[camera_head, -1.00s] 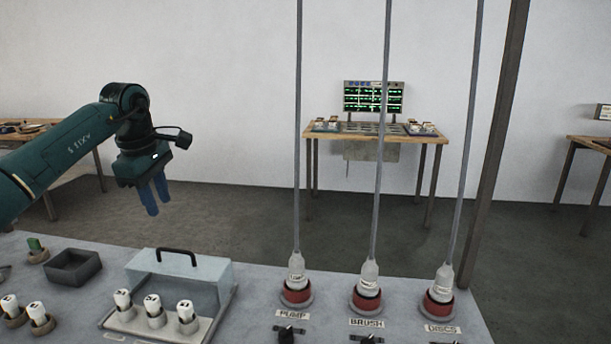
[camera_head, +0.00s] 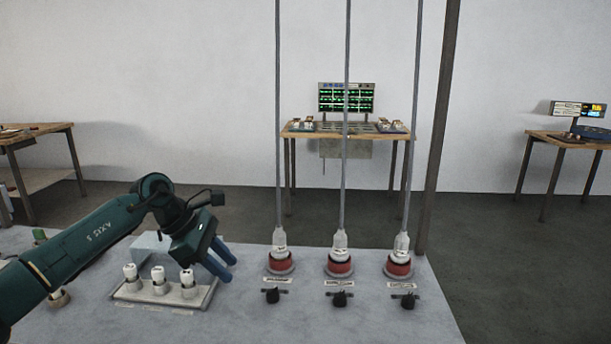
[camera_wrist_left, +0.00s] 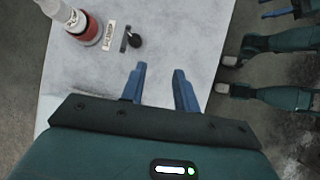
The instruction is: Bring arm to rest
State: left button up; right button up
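My left arm comes in from the left in the head view, dark green. Its gripper (camera_head: 226,262) has two blue fingers and hangs over the grey bench top, just right of the tray with white-capped pieces. In the left wrist view the fingers of the left gripper (camera_wrist_left: 160,85) stand apart with nothing between them, over the bench's edge. My right gripper cannot be made out for certain; dark green arm parts show at the right of the left wrist view.
Three red-based plugs with cables (camera_head: 281,262), (camera_head: 340,263), (camera_head: 399,264) stand on the bench (camera_head: 330,322), with black knobs in front. A tray (camera_head: 140,296) with several white-capped pieces sits at left. A table with a screen (camera_head: 346,98) stands behind.

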pick_arm(q)
jog(key=s+d+f+n+t+h+p, duration=0.1)
jog(key=s+d+n+h, duration=0.45)
jog(key=d, duration=0.35)
jog(key=s+d+f+n+t+h+p, duration=0.1)
jog(key=s+d+f+n+h, duration=0.1)
jog(key=s+d+n+h, duration=0.5)
jog(key=s+a+f+m+t+y+p, duration=0.1)
jog(key=s+a+f+m+y, duration=0.3)
jog(key=m, duration=0.7)
jog(key=s+a+f+m+t+y+p, duration=0.1)
jog(key=s+a+f+m+t+y, duration=0.2)
jog(key=s+a+f+m+y, duration=0.2)
jog(key=s+a+f+m+t+y+p, duration=0.1)
jog(key=s+a+f+m+t+y, duration=0.2)
jog(key=s+f+m, duration=0.6)
jog(key=a+m+y, duration=0.2)
jog(key=m+y, duration=0.1)
jog(key=m, duration=0.5)
jog(key=shift+f+y, duration=0.15)
jog(key=shift+y, duration=0.2)
